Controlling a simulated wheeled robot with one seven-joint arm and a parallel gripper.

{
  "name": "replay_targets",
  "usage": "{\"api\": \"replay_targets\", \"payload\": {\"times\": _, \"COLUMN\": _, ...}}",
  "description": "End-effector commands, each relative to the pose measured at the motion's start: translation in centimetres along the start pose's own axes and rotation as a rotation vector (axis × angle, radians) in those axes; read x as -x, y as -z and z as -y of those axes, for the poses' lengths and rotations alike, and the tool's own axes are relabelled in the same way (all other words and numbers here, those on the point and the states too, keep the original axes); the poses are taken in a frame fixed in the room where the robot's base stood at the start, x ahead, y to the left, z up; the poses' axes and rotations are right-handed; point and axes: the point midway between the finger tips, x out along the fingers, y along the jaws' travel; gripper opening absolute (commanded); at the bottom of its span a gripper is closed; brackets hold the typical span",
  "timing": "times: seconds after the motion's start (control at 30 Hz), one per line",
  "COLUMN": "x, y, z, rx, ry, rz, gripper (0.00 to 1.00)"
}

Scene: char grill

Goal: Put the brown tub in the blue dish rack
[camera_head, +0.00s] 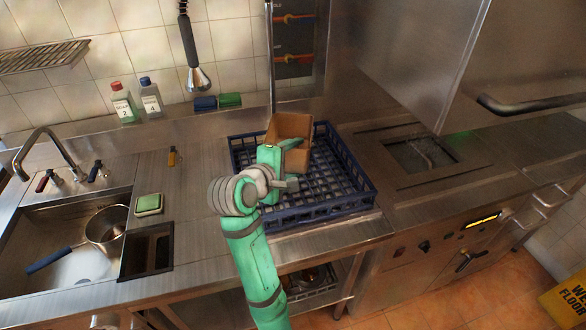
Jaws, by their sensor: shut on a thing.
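The blue dish rack (352,172) is a low, open lattice crate on the steel counter, in the middle of the view. The brown tub (292,127) is an open box shape over the rack's back left part, tilted with its opening partly toward me. My gripper (294,146) is shut on the tub's near wall. My green arm reaches over the rack's front left side and hides that part of it. I cannot tell whether the tub touches the rack floor.
A sink (40,252) with a pot (106,226) and a tap lies at the left. Two bottles (151,98) and blue and green sponges (230,100) stand along the back. A spray hose (192,60) hangs above. A steel hood (420,60) juts out at the upper right.

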Motion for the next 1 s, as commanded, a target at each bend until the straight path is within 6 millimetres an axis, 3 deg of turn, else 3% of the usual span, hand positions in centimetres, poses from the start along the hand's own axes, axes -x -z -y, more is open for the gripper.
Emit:
{"api": "replay_targets", "payload": {"times": 0.2, "x": -4.8, "y": 2.1, "z": 0.1, "rx": 0.001, "ry": 0.002, "rz": 0.004, "gripper": 0.38}}
{"api": "replay_targets", "payload": {"times": 0.43, "x": -8.7, "y": 3.8, "z": 2.5, "rx": 0.0, "ry": 0.002, "rz": 0.003, "gripper": 0.38}}
{"api": "replay_targets", "payload": {"times": 0.77, "x": -10.5, "y": 5.3, "z": 3.6, "rx": 0.002, "ry": -0.001, "rz": -0.004, "gripper": 0.38}}
{"api": "replay_targets", "payload": {"times": 1.0, "x": -11.8, "y": 5.4, "z": 6.3, "rx": 0.002, "ry": 0.001, "rz": 0.0, "gripper": 0.38}}
